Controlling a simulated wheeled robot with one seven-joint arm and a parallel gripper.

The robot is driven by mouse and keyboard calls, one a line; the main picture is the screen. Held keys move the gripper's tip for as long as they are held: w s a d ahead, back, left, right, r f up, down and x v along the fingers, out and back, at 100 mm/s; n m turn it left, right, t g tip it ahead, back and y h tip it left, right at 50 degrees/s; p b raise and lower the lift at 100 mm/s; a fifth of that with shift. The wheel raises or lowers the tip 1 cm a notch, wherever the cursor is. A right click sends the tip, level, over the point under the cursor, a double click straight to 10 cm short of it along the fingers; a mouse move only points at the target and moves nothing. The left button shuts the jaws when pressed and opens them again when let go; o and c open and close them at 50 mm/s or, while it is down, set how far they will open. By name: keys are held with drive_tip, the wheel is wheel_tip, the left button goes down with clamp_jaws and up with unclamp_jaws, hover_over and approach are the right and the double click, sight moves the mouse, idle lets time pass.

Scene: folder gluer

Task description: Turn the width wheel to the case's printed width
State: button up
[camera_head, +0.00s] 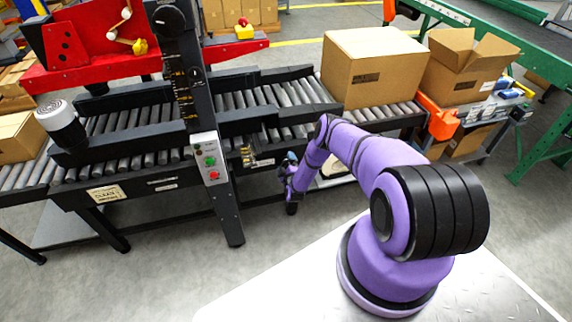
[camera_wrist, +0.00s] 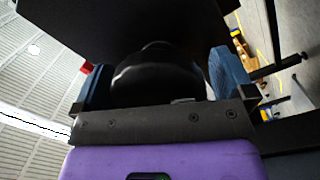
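My gripper (camera_head: 291,168) is beside the front edge of the roller machine, right of the control post. In the wrist view my gripper (camera_wrist: 163,82) has its two blue fingers wide apart, one on each side of a round black knob (camera_wrist: 155,80), which looks like the width wheel. The knob nearly fills the space between them. I cannot tell whether both fingers press on it. A large black part hides what lies beyond. A closed brown case (camera_head: 375,70) stands on the rollers; its printed label (camera_head: 367,77) is too small to read.
The post carries a box with green and red buttons (camera_head: 210,160). An open carton (camera_head: 465,65) stands at the right. An orange part (camera_head: 438,118) is near the conveyor's right end.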

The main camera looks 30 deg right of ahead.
drive_tip(key=c, duration=0.9)
drive_tip(key=shift+o, duration=0.2)
drive_tip(key=shift+m, duration=0.4)
drive_tip(key=m, duration=0.4)
drive_tip(key=shift+r, duration=0.1)
drive_tip(key=m, duration=0.4)
drive_tip(key=shift+d+m, duration=0.15)
drive_tip(key=shift+m, duration=0.25)
drive_tip(key=m, duration=0.5)
drive_tip(key=shift+d+y, duration=0.1)
drive_tip(key=shift+y, duration=0.3)
drive_tip(key=shift+s+d+m, duration=0.1)
drive_tip(key=shift+m, duration=2.1)
